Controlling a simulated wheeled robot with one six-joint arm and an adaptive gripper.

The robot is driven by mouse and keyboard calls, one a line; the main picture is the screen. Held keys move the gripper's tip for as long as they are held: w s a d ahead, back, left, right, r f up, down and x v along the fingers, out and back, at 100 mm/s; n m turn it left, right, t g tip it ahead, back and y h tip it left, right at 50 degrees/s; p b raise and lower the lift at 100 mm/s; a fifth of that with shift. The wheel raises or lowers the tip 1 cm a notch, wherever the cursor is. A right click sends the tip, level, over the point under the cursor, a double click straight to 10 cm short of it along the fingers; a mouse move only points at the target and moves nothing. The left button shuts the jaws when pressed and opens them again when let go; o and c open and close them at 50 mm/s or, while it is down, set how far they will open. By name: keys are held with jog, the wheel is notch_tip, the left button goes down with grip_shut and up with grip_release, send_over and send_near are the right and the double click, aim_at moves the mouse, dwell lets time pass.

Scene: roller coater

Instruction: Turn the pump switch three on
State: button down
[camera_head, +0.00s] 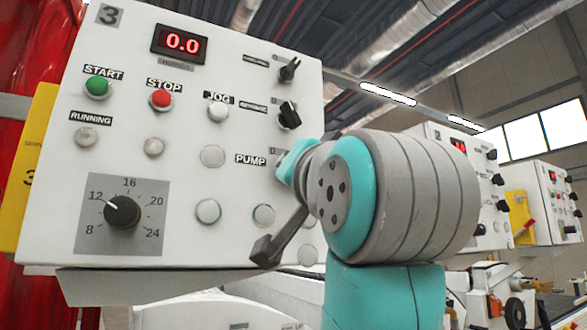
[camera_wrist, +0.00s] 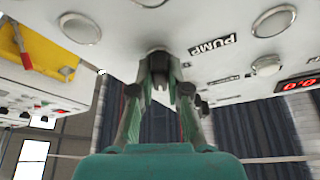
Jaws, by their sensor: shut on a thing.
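Panel three (camera_head: 235,90) is a white control box with a large "3" at its top left. Its PUMP label (camera_head: 251,160) shows just left of my wrist, which hides the pump switch in the head view. In the wrist view, the PUMP label (camera_wrist: 213,46) lies right beside my gripper (camera_wrist: 160,85). The fingers are shut on the pump switch (camera_wrist: 157,48) at the panel face. Only a little of the switch's round base shows between the fingertips, so its setting cannot be told.
Two black rotary switches (camera_head: 289,114) sit above the pump switch. A dial (camera_head: 122,212), a green start button (camera_head: 98,86) and a red stop button (camera_head: 161,99) are further left. More panels (camera_head: 552,195) stand at the right.

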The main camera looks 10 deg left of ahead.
jog(key=shift+m, duration=0.4)
jog(key=c, duration=1.1)
grip_release()
jog(key=shift+c, duration=0.2)
jog(key=v, duration=1.2)
jog(key=shift+a, duration=0.1)
